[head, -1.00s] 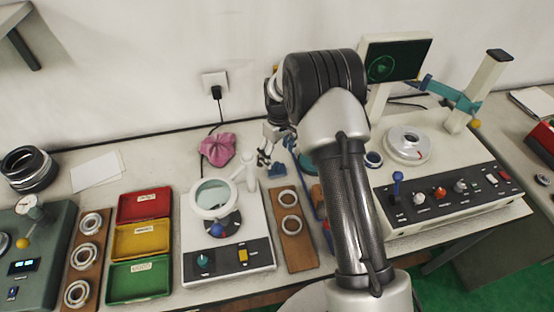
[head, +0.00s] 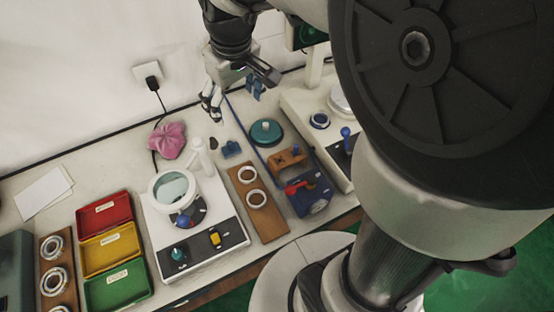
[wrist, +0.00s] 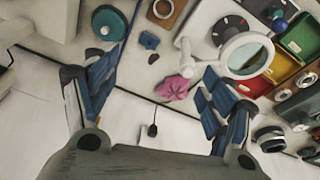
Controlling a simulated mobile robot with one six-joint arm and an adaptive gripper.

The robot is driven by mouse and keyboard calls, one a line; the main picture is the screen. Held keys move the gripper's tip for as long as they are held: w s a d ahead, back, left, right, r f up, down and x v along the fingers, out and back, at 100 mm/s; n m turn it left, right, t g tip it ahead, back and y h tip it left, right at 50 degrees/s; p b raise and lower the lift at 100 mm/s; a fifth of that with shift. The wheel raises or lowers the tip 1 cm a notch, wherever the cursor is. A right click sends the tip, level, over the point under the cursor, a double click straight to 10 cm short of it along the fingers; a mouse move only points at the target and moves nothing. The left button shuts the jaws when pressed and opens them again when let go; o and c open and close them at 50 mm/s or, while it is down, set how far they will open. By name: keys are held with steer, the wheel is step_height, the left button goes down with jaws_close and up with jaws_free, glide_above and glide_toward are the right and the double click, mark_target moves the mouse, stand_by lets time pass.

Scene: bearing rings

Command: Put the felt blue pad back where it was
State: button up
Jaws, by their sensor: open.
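A small blue piece (head: 231,149), which looks like the felt pad, lies on the bench behind the magnifier stand. It also shows in the wrist view (wrist: 149,40), with a small dark piece (wrist: 153,59) beside it. My gripper (head: 234,97) is raised near the wall, above and behind the blue piece and apart from it. In the wrist view my gripper (wrist: 155,88) has its fingers spread wide with nothing between them. Blue segments show on both fingers.
A pink cloth (head: 167,141) lies left of the blue piece. The magnifier stand (head: 191,226), a wooden ring board (head: 258,205), a green-topped round item (head: 266,132) and a blue box (head: 309,194) stand around it. A wall socket (head: 147,75) has a cable running down.

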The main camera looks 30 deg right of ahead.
steer(key=s+r+m+t, duration=0.1)
steer(key=s+m+t, duration=0.1)
steer(key=s, duration=1.8)
steer(key=shift+r+m, duration=0.3)
steer(key=shift+m, duration=0.1)
steer(key=shift+c, duration=0.2)
